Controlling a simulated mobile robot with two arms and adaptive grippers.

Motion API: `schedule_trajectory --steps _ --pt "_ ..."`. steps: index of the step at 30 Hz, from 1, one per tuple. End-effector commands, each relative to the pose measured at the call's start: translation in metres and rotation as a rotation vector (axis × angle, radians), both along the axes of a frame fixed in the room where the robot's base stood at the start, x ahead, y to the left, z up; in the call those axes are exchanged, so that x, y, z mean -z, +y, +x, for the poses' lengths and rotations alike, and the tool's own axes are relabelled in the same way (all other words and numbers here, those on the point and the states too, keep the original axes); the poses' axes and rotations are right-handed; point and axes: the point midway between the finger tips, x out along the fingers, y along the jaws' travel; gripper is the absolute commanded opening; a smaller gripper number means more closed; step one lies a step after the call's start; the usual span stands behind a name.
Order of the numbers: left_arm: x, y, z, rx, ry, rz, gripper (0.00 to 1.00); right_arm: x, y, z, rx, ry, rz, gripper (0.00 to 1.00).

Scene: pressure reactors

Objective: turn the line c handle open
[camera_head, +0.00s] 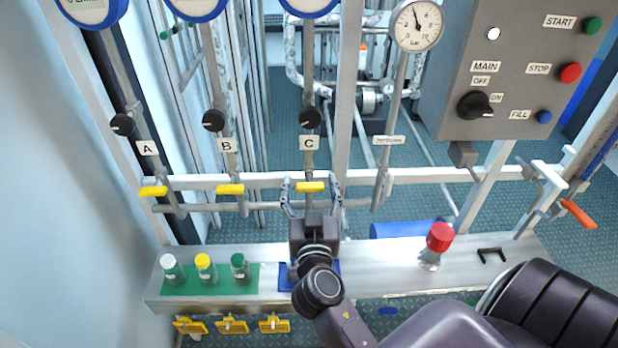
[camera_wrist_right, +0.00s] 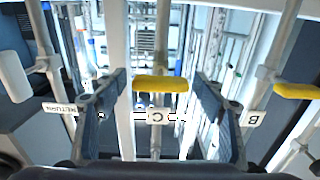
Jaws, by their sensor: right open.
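The yellow line C handle (camera_head: 310,187) lies crosswise on its pipe below the C label (camera_head: 309,143). My right gripper (camera_head: 311,188) is open, with one finger on each side of the handle. In the right wrist view the yellow handle (camera_wrist_right: 161,84) shows between the two open fingers (camera_wrist_right: 160,95), with gaps on both sides and no visible contact. The C label (camera_wrist_right: 158,116) shows just beyond it. My left gripper is not in view.
Yellow handles of line A (camera_head: 153,191) and line B (camera_head: 230,189) sit to the left. A shelf (camera_head: 390,283) below carries capped bottles on a green mat (camera_head: 217,287) and a red-capped valve (camera_head: 440,238). A grey control box (camera_head: 510,70) stands at upper right.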

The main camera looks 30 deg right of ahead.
Motion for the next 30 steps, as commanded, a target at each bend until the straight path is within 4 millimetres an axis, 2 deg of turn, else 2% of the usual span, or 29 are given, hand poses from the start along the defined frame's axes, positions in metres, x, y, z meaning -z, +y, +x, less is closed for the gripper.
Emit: schedule_trajectory --steps 5,10,17,22,30 --pt "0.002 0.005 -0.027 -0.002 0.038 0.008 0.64 0.0 0.0 0.0 0.0 0.0 0.0 0.64" --pt "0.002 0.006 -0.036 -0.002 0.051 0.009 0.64 0.0 0.0 0.0 0.0 0.0 0.0 0.46" --pt "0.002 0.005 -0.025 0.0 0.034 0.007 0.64 0.0 0.0 0.0 0.0 0.0 0.0 0.21" --pt "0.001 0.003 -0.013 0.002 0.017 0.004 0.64 0.0 0.0 0.0 0.0 0.004 -0.007 0.21" --pt "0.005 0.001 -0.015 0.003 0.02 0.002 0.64 0.001 0.0 0.001 0.0 0.055 -0.089 0.21"
